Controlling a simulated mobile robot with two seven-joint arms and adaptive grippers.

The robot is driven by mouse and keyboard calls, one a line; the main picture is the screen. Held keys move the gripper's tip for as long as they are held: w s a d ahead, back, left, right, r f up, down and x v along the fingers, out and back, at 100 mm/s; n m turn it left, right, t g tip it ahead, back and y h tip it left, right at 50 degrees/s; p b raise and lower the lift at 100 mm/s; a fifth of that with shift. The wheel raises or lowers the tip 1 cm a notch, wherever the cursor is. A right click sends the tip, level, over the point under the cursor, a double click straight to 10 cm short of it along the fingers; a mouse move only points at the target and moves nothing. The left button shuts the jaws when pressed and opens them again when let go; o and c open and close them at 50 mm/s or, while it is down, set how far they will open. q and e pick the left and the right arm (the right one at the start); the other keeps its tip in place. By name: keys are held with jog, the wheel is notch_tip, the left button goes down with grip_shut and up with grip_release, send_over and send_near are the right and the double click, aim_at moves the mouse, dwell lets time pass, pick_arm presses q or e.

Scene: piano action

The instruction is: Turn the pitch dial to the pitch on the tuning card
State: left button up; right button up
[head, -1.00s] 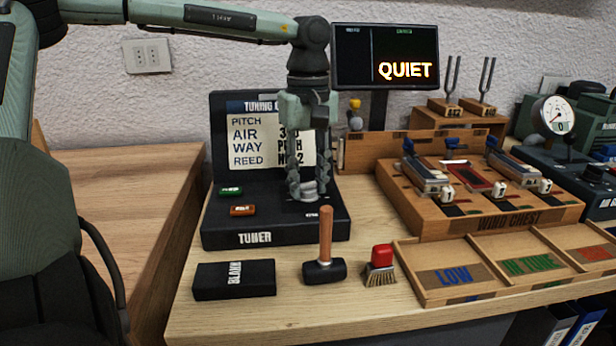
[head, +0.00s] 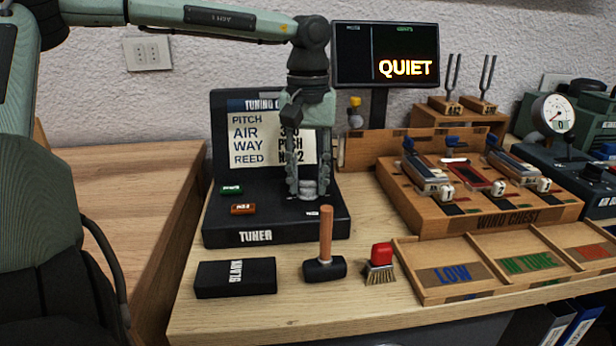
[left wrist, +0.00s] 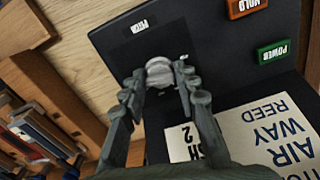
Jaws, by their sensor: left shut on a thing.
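The black tuner (head: 275,228) stands on the bench with the tuning card (head: 247,143) on its upright back panel. The card reads PITCH, AIR, WAY and REED; my arm partly covers its values, and the pitch value is not fully legible. The silvery pitch dial (left wrist: 158,70) is on the tuner's flat top, beside a small PITCH label (left wrist: 140,26). My left gripper (head: 307,187) points down over it, with its fingers on either side, shut on the dial. The dial's setting cannot be read. My right gripper is not in view.
A green POWER button (head: 231,190) and an orange HOLD button (head: 243,209) sit left of the dial. The wind chest (head: 500,219) stands right. A screen (head: 386,55) reads QUIET.

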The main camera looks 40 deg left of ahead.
aim_at(308, 182)
pick_arm(q)
jog(key=o, duration=1.2)
notch_tip(308, 182, up, 12)
dwell(0.5)
